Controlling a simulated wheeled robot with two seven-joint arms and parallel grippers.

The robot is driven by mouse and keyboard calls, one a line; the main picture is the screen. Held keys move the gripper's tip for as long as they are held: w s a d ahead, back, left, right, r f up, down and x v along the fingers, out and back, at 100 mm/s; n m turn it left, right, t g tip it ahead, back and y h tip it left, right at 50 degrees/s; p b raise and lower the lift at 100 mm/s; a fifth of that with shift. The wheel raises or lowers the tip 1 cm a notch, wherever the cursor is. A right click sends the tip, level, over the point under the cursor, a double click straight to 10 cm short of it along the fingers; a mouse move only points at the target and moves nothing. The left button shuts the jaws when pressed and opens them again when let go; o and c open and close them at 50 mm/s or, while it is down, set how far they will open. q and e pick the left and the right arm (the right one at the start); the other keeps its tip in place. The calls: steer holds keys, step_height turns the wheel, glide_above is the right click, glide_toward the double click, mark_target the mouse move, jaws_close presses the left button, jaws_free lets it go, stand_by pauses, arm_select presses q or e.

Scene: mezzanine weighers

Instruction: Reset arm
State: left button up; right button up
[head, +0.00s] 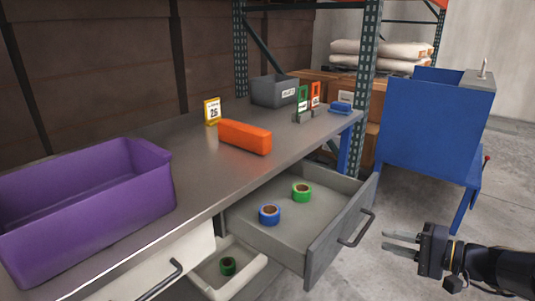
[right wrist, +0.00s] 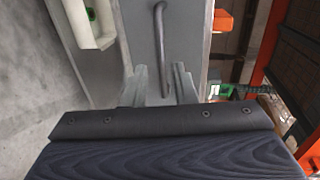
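My right gripper (head: 387,241) is in the head view at the lower right, its fingers spread apart with nothing between them. It is just to the right of the open grey drawer (head: 318,250) and its bar handle (head: 357,230), apart from them. In the right wrist view my gripper (right wrist: 160,72) shows two parted fingers, with the drawer handle (right wrist: 161,40) beyond and between them. My left gripper is not in view.
The grey drawer holds a blue tape roll (head: 269,214) and a green one (head: 301,193). A lower white drawer (head: 258,272) is open with a dark green roll (head: 228,266). The bench (head: 185,150) carries a purple bin (head: 90,215) and an orange box (head: 245,137). A blue cabinet (head: 435,120) stands right.

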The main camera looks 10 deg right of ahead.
steer(key=s+a+n+g, duration=0.3)
steer(key=s+a+g, duration=0.1)
steer(key=a, duration=0.6)
steer(key=s+a+f+n+g+h, duration=0.1)
steer(key=s+a+f+n+h, duration=0.2)
steer(key=s+a, duration=0.3)
steer(key=s+a+f+n+g+h, duration=0.1)
steer(key=s+a+f+n+h, duration=0.2)
steer(key=s, duration=0.5)
step_height(320, 180, up, 35)
steer(key=p, duration=3.4)
steer(key=shift+w+g+p, duration=0.3)
steer(key=shift+w+p, duration=0.05)
